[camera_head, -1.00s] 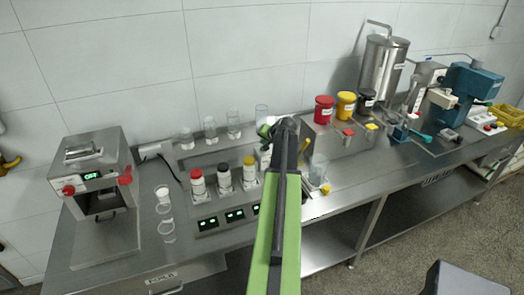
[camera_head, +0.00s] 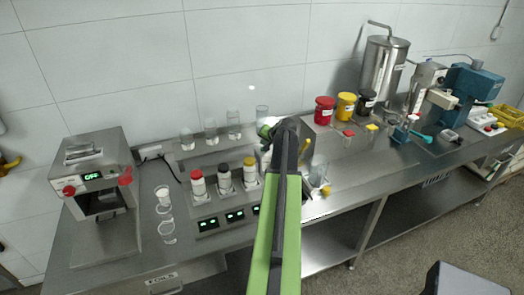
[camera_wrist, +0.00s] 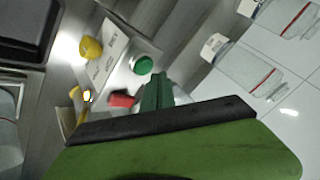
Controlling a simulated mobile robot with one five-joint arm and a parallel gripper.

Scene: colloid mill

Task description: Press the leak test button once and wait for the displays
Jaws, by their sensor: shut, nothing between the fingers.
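In the wrist view a pale panel box with printed text carries a round green button (camera_wrist: 143,65) and a yellow knob (camera_wrist: 90,48). A red piece (camera_wrist: 121,100) lies near them. The print is too small to read, so I cannot tell which is the leak test button. My gripper (camera_wrist: 157,88) is shut and empty, its tips just beside the green button; contact is unclear. In the head view my arm hides the fingertips and most of the box. Several small displays, including the left one (camera_head: 208,224) and middle one (camera_head: 235,215), show lit green digits, unreadable.
Red-, black- and yellow-capped bottles (camera_head: 223,178) stand behind the displays. Clear glass jars (camera_head: 233,124) stand along the back. A clear beaker (camera_head: 318,170) is close to the right of my arm. An oven-like device (camera_head: 95,165) is on the left, a steel tank (camera_head: 383,65) on the right.

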